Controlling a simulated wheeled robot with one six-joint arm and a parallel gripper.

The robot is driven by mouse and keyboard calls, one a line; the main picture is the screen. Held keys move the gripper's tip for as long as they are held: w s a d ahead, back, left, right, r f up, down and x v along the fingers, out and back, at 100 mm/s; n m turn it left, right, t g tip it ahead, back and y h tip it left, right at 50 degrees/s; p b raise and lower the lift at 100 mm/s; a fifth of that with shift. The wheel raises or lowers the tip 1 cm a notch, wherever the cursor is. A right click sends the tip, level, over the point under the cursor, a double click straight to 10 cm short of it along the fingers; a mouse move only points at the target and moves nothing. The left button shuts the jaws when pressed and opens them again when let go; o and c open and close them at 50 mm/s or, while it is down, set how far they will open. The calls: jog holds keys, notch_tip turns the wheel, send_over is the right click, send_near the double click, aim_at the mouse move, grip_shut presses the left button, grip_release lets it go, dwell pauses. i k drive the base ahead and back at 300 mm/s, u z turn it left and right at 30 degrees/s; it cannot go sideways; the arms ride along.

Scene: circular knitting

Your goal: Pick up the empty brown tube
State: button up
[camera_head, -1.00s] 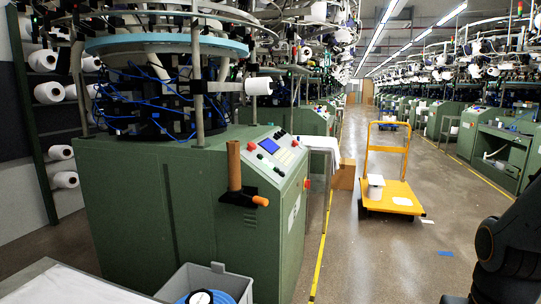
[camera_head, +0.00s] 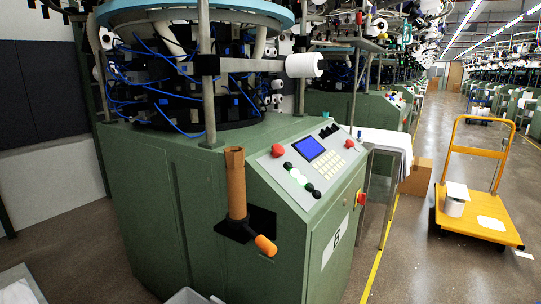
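The empty brown tube (camera_head: 236,184) stands upright on a black holder (camera_head: 262,218) at the front corner of the green knitting machine (camera_head: 170,215). An orange handle or peg (camera_head: 265,245) sticks out in front of the holder, just below the tube. The tube's top end is uncovered and no yarn shows on it. My gripper is not in view, so its state does not show.
A control panel (camera_head: 318,160) slopes right of the tube. A white yarn cone (camera_head: 304,65) sits above it on a bar. A grey bin's rim (camera_head: 186,296) shows at the bottom. A yellow cart (camera_head: 475,205) stands in the aisle at the right.

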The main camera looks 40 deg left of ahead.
aim_at(234, 157)
jog(key=i, duration=1.45)
jog(key=u, duration=3.6)
